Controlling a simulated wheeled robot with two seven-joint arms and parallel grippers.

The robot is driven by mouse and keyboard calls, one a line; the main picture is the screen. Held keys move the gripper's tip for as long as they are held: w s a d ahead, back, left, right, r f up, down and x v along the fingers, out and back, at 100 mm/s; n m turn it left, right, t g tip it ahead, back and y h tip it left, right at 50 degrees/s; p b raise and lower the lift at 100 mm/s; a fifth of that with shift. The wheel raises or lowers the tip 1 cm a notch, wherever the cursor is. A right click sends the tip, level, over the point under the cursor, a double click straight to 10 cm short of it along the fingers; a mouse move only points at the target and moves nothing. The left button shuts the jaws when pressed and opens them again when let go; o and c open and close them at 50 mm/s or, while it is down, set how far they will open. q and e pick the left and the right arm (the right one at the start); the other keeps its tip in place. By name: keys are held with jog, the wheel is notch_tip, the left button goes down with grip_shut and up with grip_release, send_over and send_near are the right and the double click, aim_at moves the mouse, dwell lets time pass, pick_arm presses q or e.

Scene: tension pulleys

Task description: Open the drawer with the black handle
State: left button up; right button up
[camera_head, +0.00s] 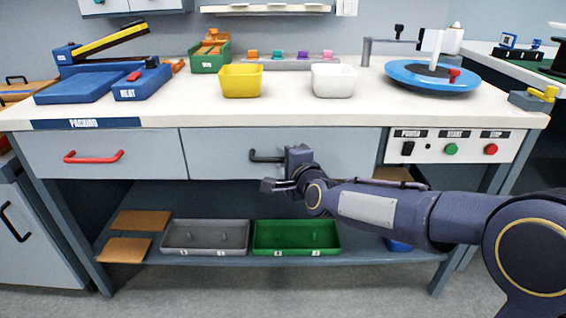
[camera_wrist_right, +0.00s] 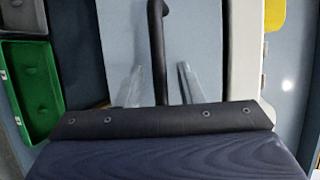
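The grey drawer (camera_head: 220,150) under the middle of the workbench has a black bar handle (camera_head: 262,156) and looks closed, its front level with the drawer beside it. My right gripper (camera_head: 282,171) is at the right end of this handle, its arm coming in from the right. In the right wrist view the black handle (camera_wrist_right: 157,45) runs between the two pale fingers (camera_wrist_right: 160,88), with a narrow gap showing on each side. The gripper looks open around the handle, and part of the handle is hidden behind it in the head view. My left gripper is not in view.
Left of it is a drawer with a red handle (camera_head: 94,157); to the right is a switch panel (camera_head: 450,148). A lower shelf holds a grey tray (camera_head: 205,250) and a green tray (camera_head: 297,250). A yellow bin (camera_head: 241,82) and a white bin (camera_head: 333,82) stand on the bench.

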jog(key=shift+w, duration=0.2)
jog(key=shift+c, duration=0.4)
grip_shut()
jog(key=shift+s, duration=0.1)
